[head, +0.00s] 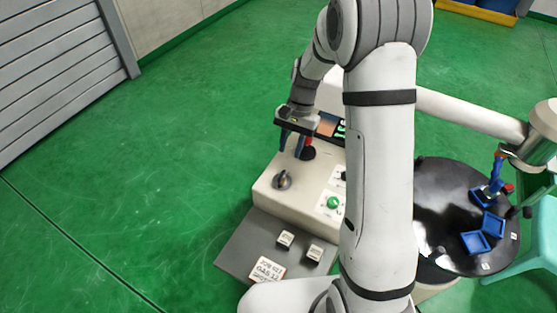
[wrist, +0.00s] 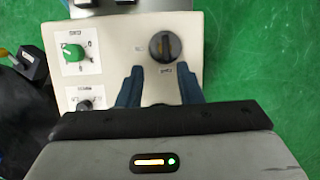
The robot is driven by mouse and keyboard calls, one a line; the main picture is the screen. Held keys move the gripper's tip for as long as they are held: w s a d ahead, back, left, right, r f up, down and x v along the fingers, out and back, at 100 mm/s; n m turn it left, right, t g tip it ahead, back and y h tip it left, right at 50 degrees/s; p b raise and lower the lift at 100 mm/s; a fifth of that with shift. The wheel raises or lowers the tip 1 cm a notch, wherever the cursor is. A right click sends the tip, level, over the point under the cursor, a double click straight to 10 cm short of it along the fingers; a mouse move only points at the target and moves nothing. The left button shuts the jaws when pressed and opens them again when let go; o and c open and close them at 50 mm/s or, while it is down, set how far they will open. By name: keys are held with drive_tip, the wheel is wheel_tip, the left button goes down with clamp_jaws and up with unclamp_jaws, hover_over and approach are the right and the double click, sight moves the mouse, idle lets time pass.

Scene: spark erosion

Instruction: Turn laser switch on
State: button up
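A dark rotary switch (head: 283,180) with a slanted grip sits on the cream control box (head: 265,192). In the wrist view the switch (wrist: 163,46) lies beyond and between my fingertips, with small labels too blurred to read, so I cannot confirm that it is the laser switch. My gripper (head: 293,148) is over the box, with its blue fingers pointing down. In the wrist view my gripper (wrist: 160,82) has its fingers apart, with bare panel between them. It holds nothing and appears clear of the switch.
A green knob (wrist: 73,52) and a smaller dark knob (wrist: 85,104) share the panel. A red part (head: 307,149) and a display (head: 327,125) are near my gripper. A grey plate (head: 243,258) with small blocks lies in front. A black round table (head: 440,215) holds blue trays. Green floor is open at left.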

sight(283, 172)
drive_tip(key=shift+m, duration=0.3)
drive_tip(key=x, duration=0.3)
drive_tip(key=p+x, duration=0.1)
drive_tip(key=x, duration=0.2)
drive_tip(key=w+x, duration=0.1)
drive_tip(key=x, duration=0.2)
drive_tip(key=shift+a+f, duration=0.25)
drive_tip(key=shift+a, duration=0.1)
